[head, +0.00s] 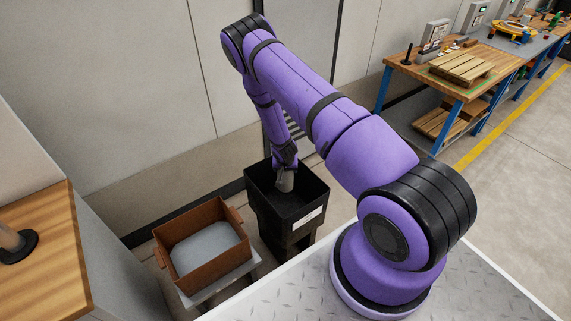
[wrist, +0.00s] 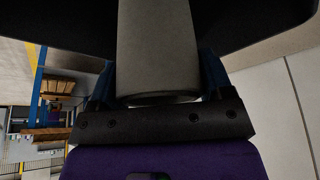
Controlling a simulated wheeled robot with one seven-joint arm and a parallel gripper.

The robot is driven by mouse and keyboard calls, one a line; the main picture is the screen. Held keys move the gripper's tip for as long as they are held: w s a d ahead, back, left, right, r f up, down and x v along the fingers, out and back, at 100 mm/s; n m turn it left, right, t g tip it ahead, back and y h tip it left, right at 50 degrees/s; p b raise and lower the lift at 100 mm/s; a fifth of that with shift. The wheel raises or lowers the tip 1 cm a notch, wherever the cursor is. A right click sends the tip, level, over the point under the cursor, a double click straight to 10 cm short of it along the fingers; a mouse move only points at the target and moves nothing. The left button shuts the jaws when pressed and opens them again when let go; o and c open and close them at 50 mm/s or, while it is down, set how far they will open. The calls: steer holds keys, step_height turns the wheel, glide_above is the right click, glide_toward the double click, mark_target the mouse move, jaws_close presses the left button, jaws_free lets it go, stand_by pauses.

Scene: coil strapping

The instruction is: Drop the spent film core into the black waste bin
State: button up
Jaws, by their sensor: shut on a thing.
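The spent film core (head: 285,183) is a grey-beige cylinder that hangs below my gripper (head: 286,168), at the mouth of the black waste bin (head: 308,220). In the wrist view the core (wrist: 158,45) fills the space between the blue fingers of my gripper (wrist: 158,78), which is shut on it. Dark walls of the bin (wrist: 70,25) show on both sides of the core there. The bin stands upright with a white label on its front. How far the core's lower end reaches into the bin is hard to tell.
A brown open box (head: 190,275) with a pale grey content stands left of the bin. A wooden table (head: 45,260) is at the far left. The wall is close behind the bin. Workbenches (head: 465,85) with a pallet stand at the upper right.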

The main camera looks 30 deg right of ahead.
step_height(320, 180, down, 15)
steer(key=shift+f, duration=0.2)
stand_by(1.1)
steer(key=shift+f, duration=1.35)
steer(key=shift+f, duration=0.3)
steer(key=shift+f, duration=0.85)
steer(key=o, duration=1)
steer(key=shift+r, duration=0.1)
step_height(320, 180, up, 29)
steer(key=shift+s+a+r+n+y, duration=0.15)
steer(key=shift+s+a+n, duration=0.2)
steer(key=shift+a, duration=0.5)
steer(key=shift+s+a+n+y, duration=0.2)
steer(key=shift+a+n, duration=0.25)
steer(key=shift+a, duration=0.45)
steer(key=shift+s+a+r+n+y, duration=0.15)
steer(key=shift+a+n, duration=0.25)
steer(key=shift+a, duration=0.45)
